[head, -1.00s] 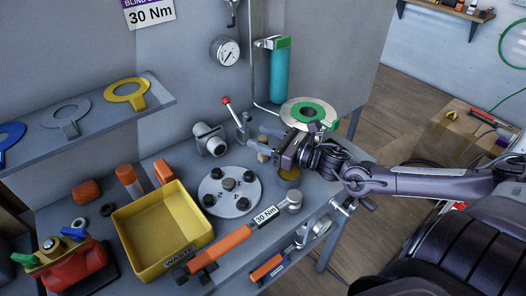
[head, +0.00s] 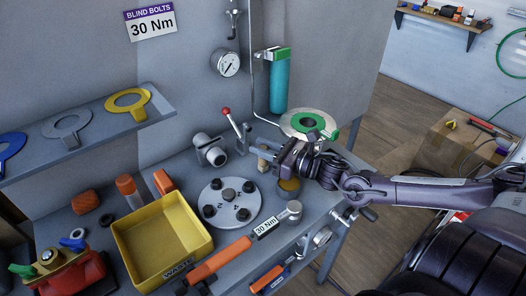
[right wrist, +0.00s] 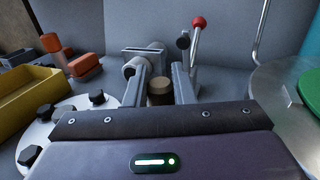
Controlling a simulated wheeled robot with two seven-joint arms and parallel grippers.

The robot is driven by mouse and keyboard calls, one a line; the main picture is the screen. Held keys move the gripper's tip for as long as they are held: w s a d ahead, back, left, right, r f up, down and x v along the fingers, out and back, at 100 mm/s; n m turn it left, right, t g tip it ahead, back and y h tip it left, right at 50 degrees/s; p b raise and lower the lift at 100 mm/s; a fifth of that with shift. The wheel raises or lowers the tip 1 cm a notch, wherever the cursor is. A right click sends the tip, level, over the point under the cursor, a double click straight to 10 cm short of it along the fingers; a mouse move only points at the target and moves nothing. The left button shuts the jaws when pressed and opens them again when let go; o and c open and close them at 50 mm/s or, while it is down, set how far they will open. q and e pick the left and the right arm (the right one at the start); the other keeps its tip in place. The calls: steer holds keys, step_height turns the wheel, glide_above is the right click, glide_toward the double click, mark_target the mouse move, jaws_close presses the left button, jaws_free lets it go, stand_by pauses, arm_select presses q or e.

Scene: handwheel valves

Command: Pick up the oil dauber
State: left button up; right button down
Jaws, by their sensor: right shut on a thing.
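My right gripper (head: 266,150) reaches in from the right over the bench. Its fingers are shut on a short light wooden piece, which I take to be the oil dauber (head: 263,161). In the right wrist view the dauber's round pale top (right wrist: 159,87) sits between the two fingers. Its lower end is hard to make out. A small tin with a yellow-brown top (head: 289,186) stands just below the gripper's palm. My left gripper is not in view.
A red-knobbed lever (head: 237,128) and a grey fitting (head: 211,150) stand behind the gripper. A bolted round flange (head: 230,216), a torque wrench (head: 222,258) and a yellow waste bin (head: 163,250) lie left.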

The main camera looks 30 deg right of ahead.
step_height(320, 180, up, 20)
steer(key=p, duration=0.9)
steer(key=shift+f, duration=0.2)
